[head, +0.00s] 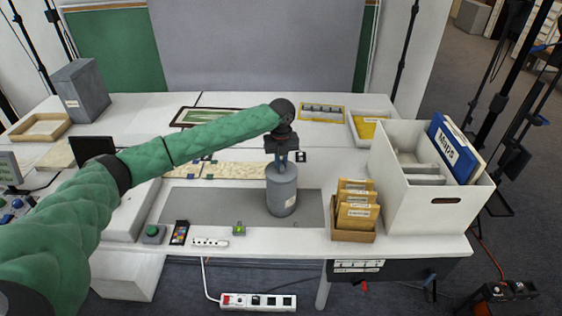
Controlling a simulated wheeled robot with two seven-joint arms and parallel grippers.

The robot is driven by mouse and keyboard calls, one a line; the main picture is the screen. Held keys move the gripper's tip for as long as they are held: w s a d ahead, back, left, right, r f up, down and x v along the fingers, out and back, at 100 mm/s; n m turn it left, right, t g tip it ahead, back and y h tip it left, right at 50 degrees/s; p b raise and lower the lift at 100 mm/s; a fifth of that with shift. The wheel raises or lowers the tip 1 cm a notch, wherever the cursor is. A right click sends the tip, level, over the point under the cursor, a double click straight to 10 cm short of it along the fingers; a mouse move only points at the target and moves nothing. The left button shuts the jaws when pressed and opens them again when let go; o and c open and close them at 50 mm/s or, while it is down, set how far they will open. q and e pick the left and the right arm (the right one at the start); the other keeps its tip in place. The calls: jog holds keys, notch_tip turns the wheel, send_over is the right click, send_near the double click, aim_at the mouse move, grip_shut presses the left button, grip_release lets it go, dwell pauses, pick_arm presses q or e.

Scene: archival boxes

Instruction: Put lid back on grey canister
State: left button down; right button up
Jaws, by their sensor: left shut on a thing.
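A grey canister (282,196) with a small pale label stands upright on the dark grey mat (240,209) in the middle of the table. My left gripper (283,157) points down directly above it, its fingers shut on the top of a grey lid (281,171). The lid sits at or just over the canister's rim; I cannot tell whether it is fully seated. My right gripper is not in view.
A cardboard holder of brown envelopes (356,209) and a white box with folders (428,188) stand to the right. A power strip (210,243), a colour card (180,232) and a green-topped device (239,229) lie along the front edge. The mat left of the canister is clear.

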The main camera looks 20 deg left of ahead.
pick_arm(q)
jog(key=shift+f+p, duration=0.1)
jog(key=shift+p, duration=0.6)
dwell(0.9)
dwell(0.3)
jog(key=c, duration=0.9)
grip_release()
jog(key=shift+r+p, duration=2.75)
jog(key=shift+r, duration=0.75)
grip_shut()
